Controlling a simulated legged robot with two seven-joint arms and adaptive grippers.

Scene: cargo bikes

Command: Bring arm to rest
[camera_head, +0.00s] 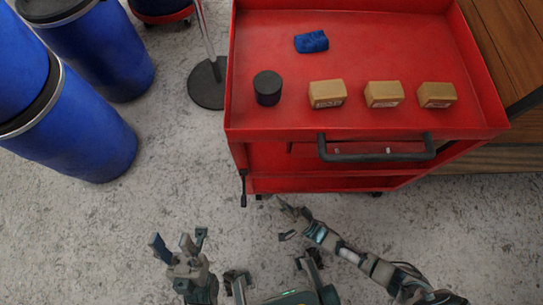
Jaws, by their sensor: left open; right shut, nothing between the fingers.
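My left gripper (178,246) is at the bottom left of the head view, over the bare floor, with its fingers spread and nothing between them. My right arm comes in from the bottom right and reaches up and left. My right gripper (283,208) is at its end, in front of the red cart (370,112) and below the level of its top tray in the picture. It is closed and holds nothing. Both grippers appear apart from the cart.
The cart tray carries a black cylinder (267,88), a blue item (311,42) and three tan boxes (327,93). A black handle (377,155) sticks out in front. Blue barrels (85,140) stand left. A pole base (207,84) stands beside the cart. The floor (120,215) around my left gripper is clear.

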